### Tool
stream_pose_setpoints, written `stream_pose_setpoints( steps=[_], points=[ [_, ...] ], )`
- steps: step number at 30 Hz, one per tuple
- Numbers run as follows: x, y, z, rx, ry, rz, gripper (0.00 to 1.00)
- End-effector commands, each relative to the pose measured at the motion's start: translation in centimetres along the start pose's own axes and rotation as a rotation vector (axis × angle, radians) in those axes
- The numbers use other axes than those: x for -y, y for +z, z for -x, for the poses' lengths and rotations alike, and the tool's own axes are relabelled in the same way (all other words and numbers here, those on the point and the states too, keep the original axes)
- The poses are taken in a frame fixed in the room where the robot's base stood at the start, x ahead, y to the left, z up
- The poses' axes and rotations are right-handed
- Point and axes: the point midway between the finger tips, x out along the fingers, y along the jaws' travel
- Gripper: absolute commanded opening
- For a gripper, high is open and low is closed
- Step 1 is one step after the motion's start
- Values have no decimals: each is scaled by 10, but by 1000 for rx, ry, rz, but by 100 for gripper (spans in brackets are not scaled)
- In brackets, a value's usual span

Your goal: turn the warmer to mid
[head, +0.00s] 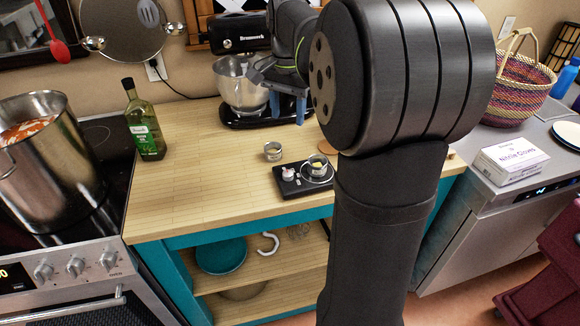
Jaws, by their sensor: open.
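The warmer (303,191) is a small black slab near the front edge of the wooden counter. A small pale knob (288,173) stands on its left part. Its setting is too small to read. A small glass dish with something yellow (319,166) sits on the round plate at its right. My gripper (287,107) has two blue fingers, apart and empty. In the picture it is above the warmer, in front of the stand mixer. My own arm covers the area just right of the warmer.
A small metal cup (273,151) and a brown disc (328,147) are behind the warmer. A stand mixer (243,82) is at the back. An oil bottle (143,122) and a large pot (47,150) are left. The counter's left middle (200,170) is clear.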

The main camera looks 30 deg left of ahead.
Motion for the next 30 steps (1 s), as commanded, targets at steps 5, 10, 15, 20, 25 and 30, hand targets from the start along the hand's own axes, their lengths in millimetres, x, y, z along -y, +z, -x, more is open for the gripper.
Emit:
stream_pose_setpoints(
  steps=[5,10,15,20,25,30],
  points=[
    [-1,-1,-2,4,-5,371,49],
    [-2,-2,-4,6,-10,729,49],
    [-3,-2,-6,7,-16,1043,49],
    [-3,-3,-7,6,-19,1228,49],
    [-3,-3,-11,7,-20,1293,49],
    [-3,-2,-32,9,-20,1294,49]
  ],
)
